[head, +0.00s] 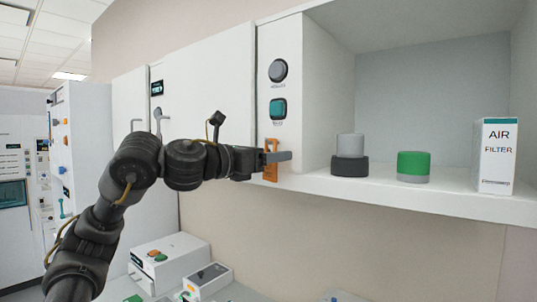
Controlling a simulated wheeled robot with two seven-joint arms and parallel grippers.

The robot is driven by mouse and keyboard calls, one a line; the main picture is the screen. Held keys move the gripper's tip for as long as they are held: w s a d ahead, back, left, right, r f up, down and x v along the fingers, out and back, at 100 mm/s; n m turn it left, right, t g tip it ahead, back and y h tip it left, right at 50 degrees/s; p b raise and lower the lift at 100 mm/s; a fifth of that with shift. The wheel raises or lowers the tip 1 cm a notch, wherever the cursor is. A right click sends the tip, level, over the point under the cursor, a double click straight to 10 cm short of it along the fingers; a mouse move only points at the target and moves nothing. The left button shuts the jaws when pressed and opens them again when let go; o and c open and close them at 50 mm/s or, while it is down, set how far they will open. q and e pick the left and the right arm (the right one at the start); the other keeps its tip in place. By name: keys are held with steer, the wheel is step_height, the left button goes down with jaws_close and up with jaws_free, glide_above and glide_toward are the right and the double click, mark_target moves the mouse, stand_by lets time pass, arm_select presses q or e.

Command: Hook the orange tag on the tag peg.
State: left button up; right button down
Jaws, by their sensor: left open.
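The orange tag (270,174) is upright against the narrow white panel below the teal button, its middle covered by my left gripper. My left gripper (284,156) is open, with its fingers in front of the tag or at its sides; I cannot tell which, nor whether they touch it. The tag peg cannot be made out; the gripper and tag may hide it. I cannot tell whether the tag hangs on it. My right gripper is not in view.
A grey knob (278,70) and a teal button (278,108) are on the panel above. The shelf at right holds a grey-and-black cylinder (350,165), a green-topped cylinder (413,165) and an air filter box (495,160). White boxes (168,262) stand below.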

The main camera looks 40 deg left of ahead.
arm_select(q)
steer(key=shift+w+a, duration=0.1)
steer(key=shift+a, duration=0.15)
stand_by(0.3)
steer(key=b+v, duration=0.4)
steer(key=v, duration=0.7)
steer(key=shift+d, duration=0.25)
